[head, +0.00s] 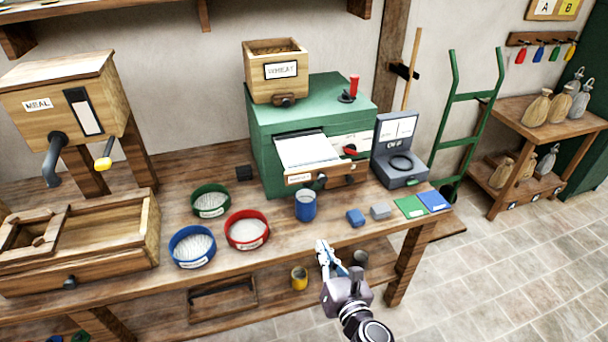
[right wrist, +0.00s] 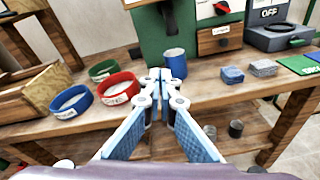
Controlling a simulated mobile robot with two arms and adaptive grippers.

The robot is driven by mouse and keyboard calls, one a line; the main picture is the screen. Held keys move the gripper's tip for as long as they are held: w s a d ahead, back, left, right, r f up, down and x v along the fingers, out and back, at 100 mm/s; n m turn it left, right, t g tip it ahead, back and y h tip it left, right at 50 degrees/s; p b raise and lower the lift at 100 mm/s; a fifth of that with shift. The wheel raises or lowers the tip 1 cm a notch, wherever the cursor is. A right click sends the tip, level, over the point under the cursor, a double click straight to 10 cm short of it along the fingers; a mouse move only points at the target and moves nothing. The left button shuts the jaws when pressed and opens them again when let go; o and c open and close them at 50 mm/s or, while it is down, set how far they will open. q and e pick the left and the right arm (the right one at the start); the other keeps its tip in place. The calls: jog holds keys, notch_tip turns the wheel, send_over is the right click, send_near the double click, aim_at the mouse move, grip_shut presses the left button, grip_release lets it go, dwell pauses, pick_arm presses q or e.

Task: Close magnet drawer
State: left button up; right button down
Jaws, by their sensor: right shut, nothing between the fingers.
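The green machine (head: 268,150) stands on the workbench against the wall. A drawer (head: 310,150) with a pale, flat inside and a wooden front is pulled out of its front; the small label on it is too small to read. The wooden front (right wrist: 219,37) also shows at the top of the right wrist view. My right gripper (head: 321,244) is shut and empty at the bench's front edge, below and in front of the drawer, not touching it. Its fingertips (right wrist: 167,74) meet just in front of the blue cup (right wrist: 174,61). My left gripper is not in view.
The blue cup (head: 305,206) stands below the drawer. Green (head: 210,201), red (head: 247,231) and blue (head: 192,247) rimmed sieves stand to its left.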

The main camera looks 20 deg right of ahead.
notch_tip(320, 180, up, 10)
jog(key=n+t, duration=0.2)
jog(key=n, duration=0.1)
jog(key=p, duration=0.3)
send_near(300, 178)
jog(key=w, duration=0.5)
jog(key=shift+w+r, duration=0.1)
jog(key=shift+w, duration=0.95)
